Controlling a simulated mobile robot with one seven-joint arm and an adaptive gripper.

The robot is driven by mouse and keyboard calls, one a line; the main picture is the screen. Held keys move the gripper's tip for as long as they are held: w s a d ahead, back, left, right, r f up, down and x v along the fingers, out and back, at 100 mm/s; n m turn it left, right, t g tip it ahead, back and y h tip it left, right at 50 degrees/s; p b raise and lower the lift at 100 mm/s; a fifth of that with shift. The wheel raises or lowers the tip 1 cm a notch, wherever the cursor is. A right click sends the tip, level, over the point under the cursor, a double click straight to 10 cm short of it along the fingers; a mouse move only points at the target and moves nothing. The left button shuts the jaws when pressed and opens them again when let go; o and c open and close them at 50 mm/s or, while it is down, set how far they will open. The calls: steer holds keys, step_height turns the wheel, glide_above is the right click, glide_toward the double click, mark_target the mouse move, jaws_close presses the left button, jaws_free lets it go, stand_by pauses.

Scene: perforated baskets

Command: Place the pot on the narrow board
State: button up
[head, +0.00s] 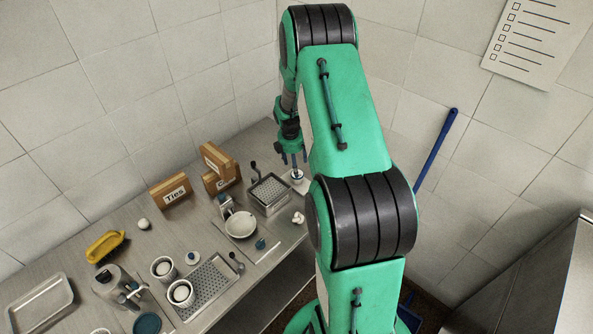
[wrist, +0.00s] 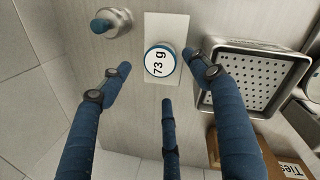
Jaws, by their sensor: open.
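The pot (wrist: 160,62) is small and round, with a blue rim and a white top marked "73 g". In the wrist view it overlaps the end of the pale narrow board (wrist: 168,27) and appears to stand upright on it. In the head view the pot (head: 297,176) is at the far end of the board (head: 303,187), at the back right of the counter. My gripper (wrist: 158,78) is open, its blue fingers spread around the pot with visible gaps. In the head view my gripper (head: 294,160) is just above the pot. The pot's underside is hidden.
A perforated metal basket (wrist: 226,75) stands close beside the board. A metal piece with a blue knob (wrist: 112,22) is on the other side. A "Ties" box (head: 171,190) and a white bowl (head: 240,225) are further left. The wall is close behind.

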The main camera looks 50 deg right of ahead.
mark_target(293, 176)
steer(key=shift+a+r, duration=0.2)
steer(key=shift+r, duration=0.85)
steer(key=shift+a+r, duration=0.15)
steer(key=shift+r, duration=0.85)
steer(key=s+a+r+m+t, duration=0.1)
steer(key=s+a+r+m, duration=0.1)
steer(key=a+r, duration=1.1)
steer(key=s+a+r+m+t, duration=0.2)
steer(key=a+r, duration=0.9)
steer(key=r, duration=0.4)
steer(key=s+a+r+m+t+y, duration=0.1)
steer(key=s+a+r, duration=0.3)
steer(key=s+a, duration=0.6)
steer(key=s+a+r+m+t, duration=0.1)
steer(key=s+a+r+m, duration=0.3)
steer(key=s+a, duration=0.6)
steer(key=s+r, duration=0.1)
steer(key=s, duration=0.1)
steer(key=shift+s+a+r+y, duration=0.25)
steer(key=shift+s+r+y, duration=0.05)
steer(key=shift+y, duration=0.1)
